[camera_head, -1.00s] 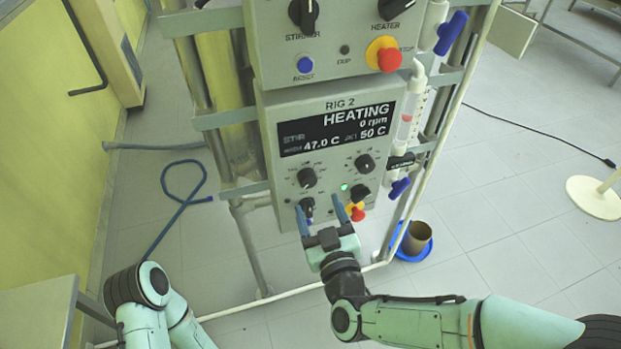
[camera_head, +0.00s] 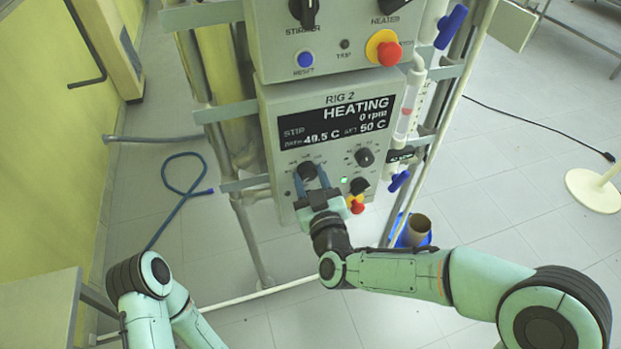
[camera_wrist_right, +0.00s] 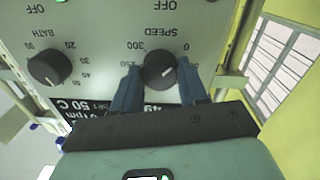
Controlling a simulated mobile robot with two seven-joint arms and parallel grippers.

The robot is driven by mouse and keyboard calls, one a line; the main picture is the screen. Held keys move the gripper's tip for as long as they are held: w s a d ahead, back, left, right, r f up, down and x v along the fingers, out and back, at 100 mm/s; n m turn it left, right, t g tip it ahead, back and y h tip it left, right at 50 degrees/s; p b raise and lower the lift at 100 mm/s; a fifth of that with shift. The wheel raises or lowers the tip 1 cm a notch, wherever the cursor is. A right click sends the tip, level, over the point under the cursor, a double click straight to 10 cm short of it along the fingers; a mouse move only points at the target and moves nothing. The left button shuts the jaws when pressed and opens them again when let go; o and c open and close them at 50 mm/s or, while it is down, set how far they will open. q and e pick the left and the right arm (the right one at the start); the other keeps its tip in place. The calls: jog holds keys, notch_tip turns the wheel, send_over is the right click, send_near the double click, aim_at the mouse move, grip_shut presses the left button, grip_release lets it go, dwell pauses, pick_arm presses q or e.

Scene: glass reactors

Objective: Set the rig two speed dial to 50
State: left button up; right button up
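The rig two panel (camera_head: 285,105) has a display reading HEATING, 0 rpm and set 50 C. The black speed dial (camera_head: 307,170) is at the left below the display. In the right wrist view, upside down, the speed dial (camera_wrist_right: 160,70) sits under the label SPEED. My right gripper (camera_head: 311,177) is at this dial. Its blue fingers (camera_wrist_right: 160,76) are on either side of the dial with slight gaps, so it looks open around it. My left arm (camera_head: 150,290) shows at the lower left; its gripper is not in view.
The bath dial (camera_head: 364,157) is right of the speed dial. A red stop button (camera_head: 356,204) and a black switch (camera_head: 358,186) are close below. Glassware with blue valves (camera_head: 399,181) runs along the right side.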

jog(key=shift+f+m+b, duration=0.1)
jog(key=shift+m+b, duration=0.8)
jog(key=shift+b, duration=0.25)
jog(key=m+b, duration=0.5)
jog(key=m, duration=0.1)
pick_arm(q)
jog(key=w+f+t, duration=0.1)
jog(key=w+f, duration=0.2)
jog(key=f, duration=0.4)
jog(key=shift+w+a+t+b, duration=0.25)
jog(key=shift+t+b, duration=0.05)
jog(key=shift+b, duration=0.05)
pick_arm(e)
jog(key=shift+m, duration=0.6)
jog(key=o, duration=1.1)
jog(key=shift+c, duration=0.2)
